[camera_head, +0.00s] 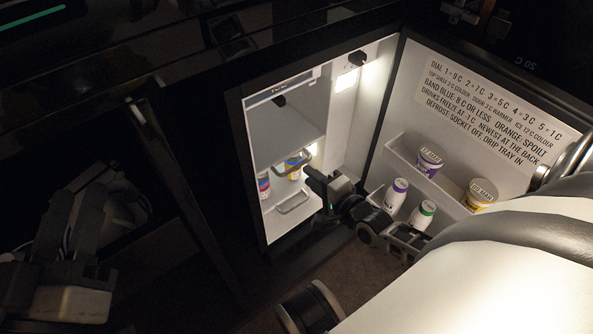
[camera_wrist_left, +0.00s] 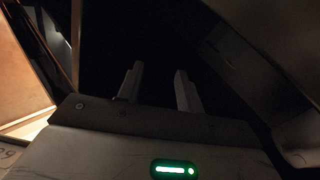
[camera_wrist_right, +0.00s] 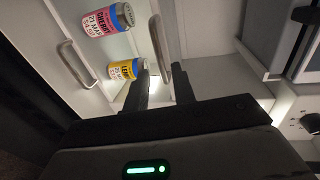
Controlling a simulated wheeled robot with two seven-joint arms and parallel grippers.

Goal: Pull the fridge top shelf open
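The fridge (camera_head: 368,120) stands open and lit inside. The top shelf's handle (camera_head: 291,165) is a grey loop in the head view; the right wrist view shows the handle (camera_wrist_right: 160,45) close by. My right gripper (camera_head: 312,180) is at the fridge front beside this handle. Its fingers (camera_wrist_right: 162,88) are apart, with the lower end of the handle showing between the tips; I cannot tell whether they touch it. My left gripper (camera_wrist_left: 155,82) is open and empty, away from the fridge in the dark at the left of the head view.
A second handle (camera_head: 295,203) sits lower. A cherry can (camera_wrist_right: 108,20) and a lemon can (camera_wrist_right: 125,69) stand inside. The open door (camera_head: 400,100) at right holds tubs (camera_head: 429,162) and bottles (camera_head: 395,195), close to my right arm.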

